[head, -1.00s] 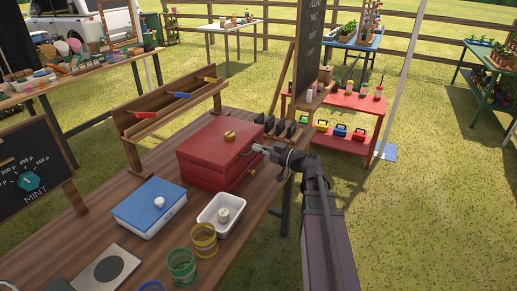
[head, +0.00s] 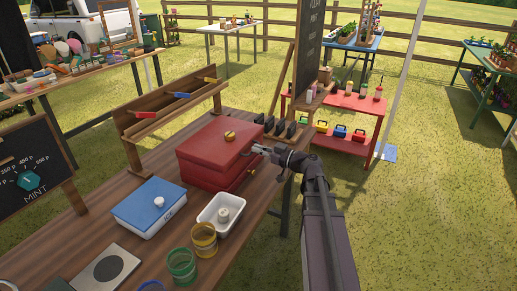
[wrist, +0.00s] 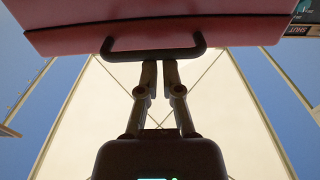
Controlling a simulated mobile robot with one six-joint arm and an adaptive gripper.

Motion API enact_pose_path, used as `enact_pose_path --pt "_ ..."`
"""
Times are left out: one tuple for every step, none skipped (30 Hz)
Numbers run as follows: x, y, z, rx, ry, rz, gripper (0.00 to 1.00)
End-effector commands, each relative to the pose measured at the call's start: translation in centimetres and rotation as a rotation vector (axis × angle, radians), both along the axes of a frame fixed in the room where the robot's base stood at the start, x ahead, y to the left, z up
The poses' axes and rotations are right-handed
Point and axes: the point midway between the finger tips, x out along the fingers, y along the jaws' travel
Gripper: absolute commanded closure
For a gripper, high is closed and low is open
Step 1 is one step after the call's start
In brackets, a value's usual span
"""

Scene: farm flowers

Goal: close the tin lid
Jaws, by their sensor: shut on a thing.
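The red tin (head: 205,178) stands on the wooden table, with its red lid (head: 205,140) above the body. A dark line runs between lid and body; I cannot tell how wide the gap is. A brass knob (head: 230,135) sits on top of the lid. My gripper (head: 257,149) is at the tin's right side. In the wrist view, my gripper (wrist: 158,66) is shut on the middle of a dark handle (wrist: 124,56) fixed to the red lid (wrist: 160,25). The inside of the tin is hidden.
A chalkboard (head: 309,45) stands behind to the right. Open grass lies right of the table.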

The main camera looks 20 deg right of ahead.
Motion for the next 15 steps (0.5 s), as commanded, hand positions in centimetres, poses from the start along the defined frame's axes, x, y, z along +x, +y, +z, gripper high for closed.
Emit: enact_pose_path --pt "-0.2 -0.1 0.1 -0.010 0.005 -0.001 1.00" --pt "-0.2 -0.1 0.4 -0.010 0.005 -0.001 1.00" --pt "-0.2 -0.2 0.7 -0.008 0.004 -0.002 1.00" --pt "-0.2 -0.2 0.9 -0.007 0.003 -0.002 1.00" --pt "-0.2 -0.2 1.2 -0.006 0.002 -0.002 1.00" --pt "-0.2 -0.2 1.6 -0.004 0.002 -0.002 1.00" --pt "-0.2 -0.2 1.8 -0.003 0.000 -0.001 1.00" --pt "-0.2 -0.2 2.1 -0.002 -0.001 -0.001 1.00" --pt "-0.2 -0.2 2.2 -0.001 -0.001 -0.001 1.00" --pt "-0.2 -0.2 2.4 0.000 -0.001 -0.001 1.00" --pt "-0.2 -0.2 2.6 0.001 -0.003 -0.001 1.00" --pt "-0.3 -0.3 2.9 0.003 -0.003 -0.001 1.00" --pt "-0.3 -0.3 3.1 0.003 -0.004 -0.002 1.00" --pt "-0.3 -0.3 3.2 0.004 -0.004 -0.002 1.00" --pt "-0.3 -0.3 3.5 0.006 -0.005 -0.002 1.00"
